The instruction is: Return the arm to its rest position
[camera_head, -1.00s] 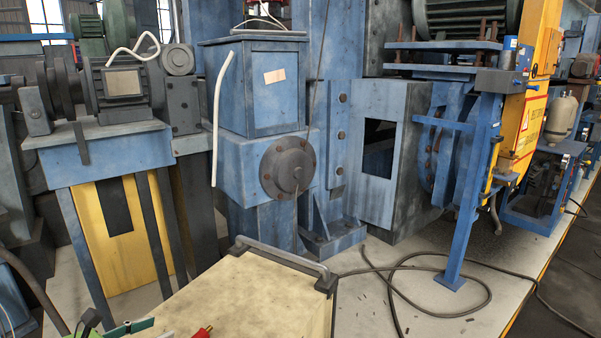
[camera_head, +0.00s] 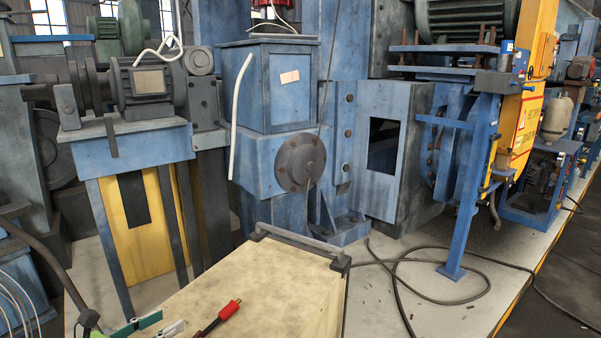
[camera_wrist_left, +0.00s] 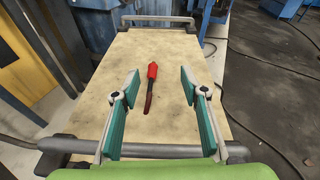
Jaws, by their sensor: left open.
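My left gripper (camera_head: 160,326) shows at the bottom edge of the head view, partly cut off. In the left wrist view my left gripper (camera_wrist_left: 159,88) is open, its two green-padded fingers wide apart with nothing between the pads. Below and beyond it a tool with a red handle (camera_wrist_left: 152,71) and a dark shaft lies on the pale top of a cart (camera_wrist_left: 110,78). In the head view the red-handled tool (camera_head: 229,310) lies on the cart top (camera_head: 250,275), to the right of the gripper. My right gripper is in neither view.
A dark rail handle (camera_head: 300,242) runs along the cart's far edge. A blue machine with a round flange (camera_head: 301,163) stands behind it. A black cable (camera_head: 440,300) lies looped on the floor to the right. A blue stand with a yellow panel (camera_head: 145,225) is on the left.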

